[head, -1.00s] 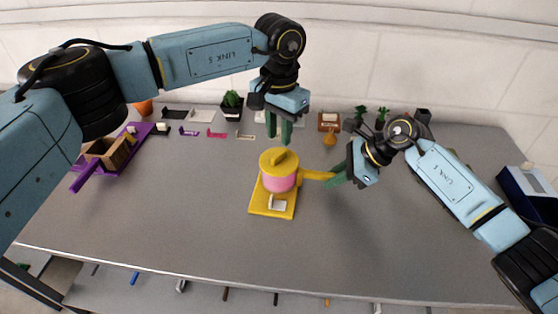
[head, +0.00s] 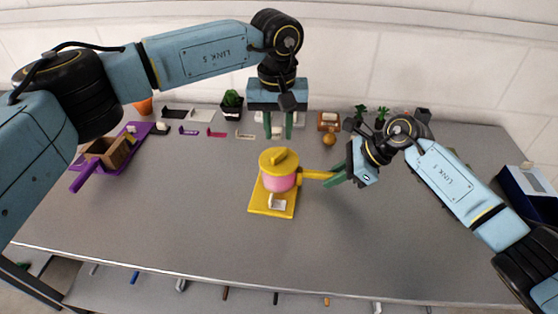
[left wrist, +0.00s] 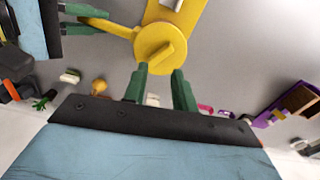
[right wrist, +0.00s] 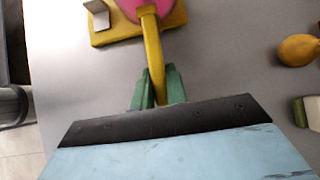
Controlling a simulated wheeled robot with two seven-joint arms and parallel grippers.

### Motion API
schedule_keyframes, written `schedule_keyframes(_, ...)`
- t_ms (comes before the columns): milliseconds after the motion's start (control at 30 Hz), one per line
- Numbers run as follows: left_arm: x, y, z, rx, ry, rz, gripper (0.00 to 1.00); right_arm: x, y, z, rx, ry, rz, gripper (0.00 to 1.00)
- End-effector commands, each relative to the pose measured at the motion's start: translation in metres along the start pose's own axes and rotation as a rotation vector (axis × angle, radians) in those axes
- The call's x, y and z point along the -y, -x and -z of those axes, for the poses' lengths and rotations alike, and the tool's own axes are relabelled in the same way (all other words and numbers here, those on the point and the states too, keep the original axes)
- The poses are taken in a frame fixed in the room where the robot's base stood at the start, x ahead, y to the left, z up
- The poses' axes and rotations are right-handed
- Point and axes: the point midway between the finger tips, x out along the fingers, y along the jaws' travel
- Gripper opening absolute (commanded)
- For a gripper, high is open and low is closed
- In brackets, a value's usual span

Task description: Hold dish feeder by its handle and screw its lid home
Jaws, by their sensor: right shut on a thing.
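The dish feeder is a pink pot (head: 279,182) on a yellow base plate (head: 262,204) in the middle of the table. Its yellow lid (head: 270,160) with a raised bar grip sits on top; I cannot tell how tightly it is seated. A yellow handle (head: 316,175) sticks out to the right. My right gripper (head: 338,177) is shut on the handle, and the right wrist view shows the handle (right wrist: 154,60) between its fingers. My left gripper (head: 280,134) is open and empty, above and behind the lid. The left wrist view shows the lid (left wrist: 160,50) just beyond its fingertips.
A purple stand with a wooden box (head: 108,152) is at the left. A potted plant (head: 232,105) and small brackets line the back by the wall. An orange-brown round object (head: 329,138) stands behind the handle. A dark blue box (head: 526,192) is at the right edge. The front table is clear.

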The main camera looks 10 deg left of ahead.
Motion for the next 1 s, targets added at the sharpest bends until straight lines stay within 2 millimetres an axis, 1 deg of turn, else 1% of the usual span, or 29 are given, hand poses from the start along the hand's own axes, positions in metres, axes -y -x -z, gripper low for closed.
schedule_keyframes(100,0.000,0.001,-0.001,-0.006,0.216,-0.008,0.27,0.000,0.000,0.000,0.001,0.000,-0.001,0.00)
schedule_keyframes(1000,0.005,0.017,-0.006,0.004,1.891,-0.108,0.27,0.000,0.000,-0.001,0.002,0.001,0.000,0.00)
